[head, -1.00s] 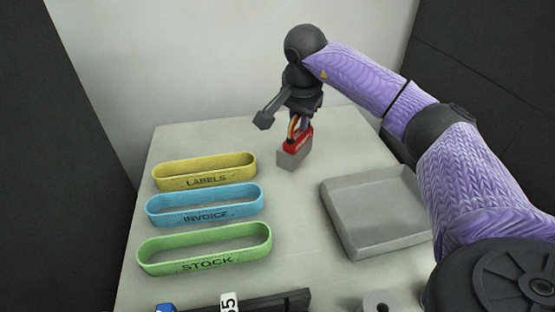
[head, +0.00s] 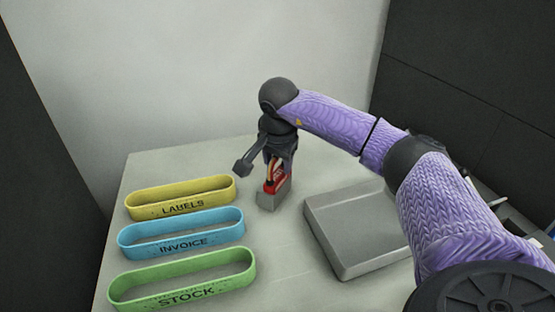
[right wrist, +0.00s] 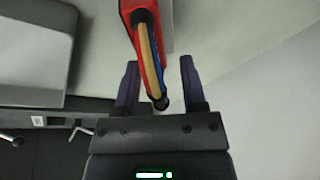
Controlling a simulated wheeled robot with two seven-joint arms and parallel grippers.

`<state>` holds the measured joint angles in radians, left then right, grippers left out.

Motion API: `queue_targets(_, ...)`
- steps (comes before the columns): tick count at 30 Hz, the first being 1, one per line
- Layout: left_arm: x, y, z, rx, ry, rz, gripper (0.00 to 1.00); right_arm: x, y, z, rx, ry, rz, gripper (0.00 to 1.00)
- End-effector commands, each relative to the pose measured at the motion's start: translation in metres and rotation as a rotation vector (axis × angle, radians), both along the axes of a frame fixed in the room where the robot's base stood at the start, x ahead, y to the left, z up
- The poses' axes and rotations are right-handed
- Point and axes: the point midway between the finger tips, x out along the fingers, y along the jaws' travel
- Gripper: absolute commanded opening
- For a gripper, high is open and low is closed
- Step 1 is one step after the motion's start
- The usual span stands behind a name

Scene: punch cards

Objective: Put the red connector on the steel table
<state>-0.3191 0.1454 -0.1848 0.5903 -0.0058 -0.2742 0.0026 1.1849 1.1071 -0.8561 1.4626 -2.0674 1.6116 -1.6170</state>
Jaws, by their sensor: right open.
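The red connector (head: 276,183) sits on a small grey block (head: 269,202) on the pale grey table (head: 285,265), with orange and dark cables rising from its top. My right gripper (head: 279,162) points down just above the connector, its fingers around the cable region. In the right wrist view, the red connector (right wrist: 150,45) with its tan and blue cables reaches toward the gap between my open right fingers (right wrist: 160,66), closer to the left finger. Whether a finger touches it cannot be told. My left gripper is out of view.
Yellow LABELS (head: 180,208), blue INVOICE (head: 180,243) and green STOCK (head: 182,295) oval rings stand in a column at left.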

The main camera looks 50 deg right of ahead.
Motion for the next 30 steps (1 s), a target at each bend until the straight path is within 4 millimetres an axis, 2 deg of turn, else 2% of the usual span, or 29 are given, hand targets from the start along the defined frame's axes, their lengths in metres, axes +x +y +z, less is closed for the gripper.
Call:
queue_targets(2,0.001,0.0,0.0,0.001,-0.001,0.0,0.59,0.0,0.0,0.001,0.0,-0.001,0.0,0.53)
queue_targets(5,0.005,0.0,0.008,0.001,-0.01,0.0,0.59,-0.002,0.002,0.017,0.0,-0.005,0.001,0.53)
queue_targets(12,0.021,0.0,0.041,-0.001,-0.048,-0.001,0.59,-0.016,0.015,0.085,0.0,-0.007,0.001,0.53)
queue_targets(16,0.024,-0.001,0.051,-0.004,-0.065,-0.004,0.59,-0.021,0.02,0.109,0.0,-0.006,0.001,0.53)
queue_targets(21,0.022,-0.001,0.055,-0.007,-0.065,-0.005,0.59,-0.024,0.023,0.119,0.0,-0.002,0.0,0.53)
queue_targets(30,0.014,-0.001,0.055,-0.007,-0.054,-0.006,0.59,-0.024,0.023,0.118,0.0,-0.001,0.0,0.53)
